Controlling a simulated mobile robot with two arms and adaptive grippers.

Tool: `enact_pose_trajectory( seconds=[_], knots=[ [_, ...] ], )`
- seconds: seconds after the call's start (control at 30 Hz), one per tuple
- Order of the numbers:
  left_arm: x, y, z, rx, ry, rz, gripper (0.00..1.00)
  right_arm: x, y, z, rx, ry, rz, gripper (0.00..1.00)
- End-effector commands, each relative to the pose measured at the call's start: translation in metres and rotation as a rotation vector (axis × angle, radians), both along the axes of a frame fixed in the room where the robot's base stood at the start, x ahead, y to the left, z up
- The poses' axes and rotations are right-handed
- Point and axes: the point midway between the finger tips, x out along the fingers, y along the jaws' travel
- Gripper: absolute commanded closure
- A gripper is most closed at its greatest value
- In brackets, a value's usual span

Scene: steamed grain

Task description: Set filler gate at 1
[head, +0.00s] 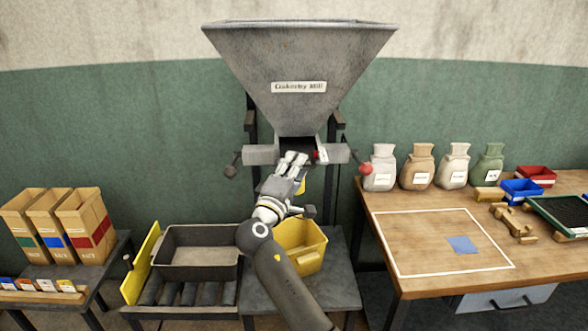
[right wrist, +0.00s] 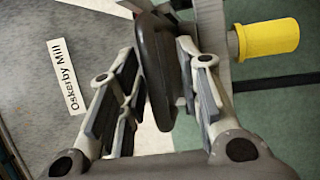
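The grey hopper (head: 300,65) with the mill label fills the top middle of the head view. Its outlet (head: 296,143) is below. My right gripper (head: 293,162) is raised in front of this outlet and hides part of it. In the right wrist view, a dark rounded handle (right wrist: 158,70) lies between the fingers of the right gripper (right wrist: 157,60). The fingertips are close to its sides; I cannot tell whether both touch. A small white plate with red (head: 322,156) is right of the gripper; its marks are too small to read. My left gripper is not in view.
A red knob (head: 366,169) and a dark knob (head: 231,171) stick out beside the outlet. A yellow bin (head: 312,252) and a grey tray (head: 200,273) stand below. Sacks (head: 417,167) stand on the right table (head: 390,230); paper bags (head: 85,225) are at left.

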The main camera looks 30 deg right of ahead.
Motion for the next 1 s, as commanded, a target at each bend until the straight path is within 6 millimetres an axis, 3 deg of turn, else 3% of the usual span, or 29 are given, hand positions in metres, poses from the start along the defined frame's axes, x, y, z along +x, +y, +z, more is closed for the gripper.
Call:
enact_pose_trajectory(
  seconds=[0.37, 0.8, 1.0],
  knots=[
    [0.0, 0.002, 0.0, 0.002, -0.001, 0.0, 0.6, -0.005, 0.008, -0.002, 0.0, -0.001, 0.002, 0.66],
    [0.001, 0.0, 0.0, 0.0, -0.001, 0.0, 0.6, -0.055, 0.077, -0.016, 0.002, 0.001, 0.002, 0.66],
    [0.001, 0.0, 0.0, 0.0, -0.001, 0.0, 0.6, -0.068, 0.094, -0.019, -0.001, -0.001, 0.0, 0.66]
  ],
)
